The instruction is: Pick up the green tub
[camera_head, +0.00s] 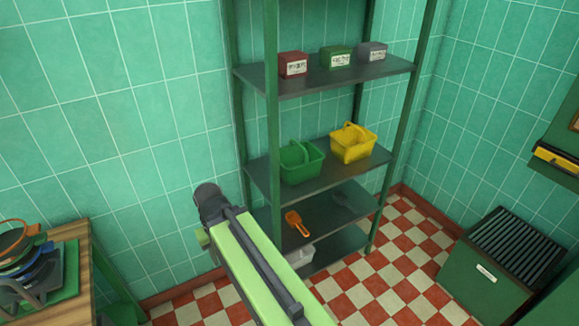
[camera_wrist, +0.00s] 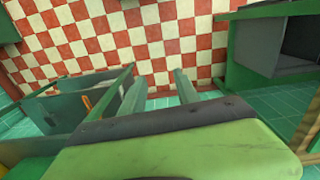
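In the head view a green tub (camera_head: 301,161) with a raised handle stands upright on the middle shelf board, at its left end. A smaller green labelled box (camera_head: 337,57) is on the top board. My gripper (camera_wrist: 161,77) shows in the wrist view as two greenish fingers spread apart with nothing between them. Floor and wall tiles show beyond it. In the head view my lime arm reaches up from the bottom, left of and in front of the shelf; the fingers cannot be made out there. The tub is not clearly seen in the wrist view.
A yellow tub (camera_head: 353,143) stands right of the green one. Shelf posts (camera_head: 272,110) flank the boards. An orange scoop (camera_head: 297,223) lies lower down. A table (camera_head: 82,262) with lids is at left, a green bin (camera_head: 487,270) at right. Checkered floor between is clear.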

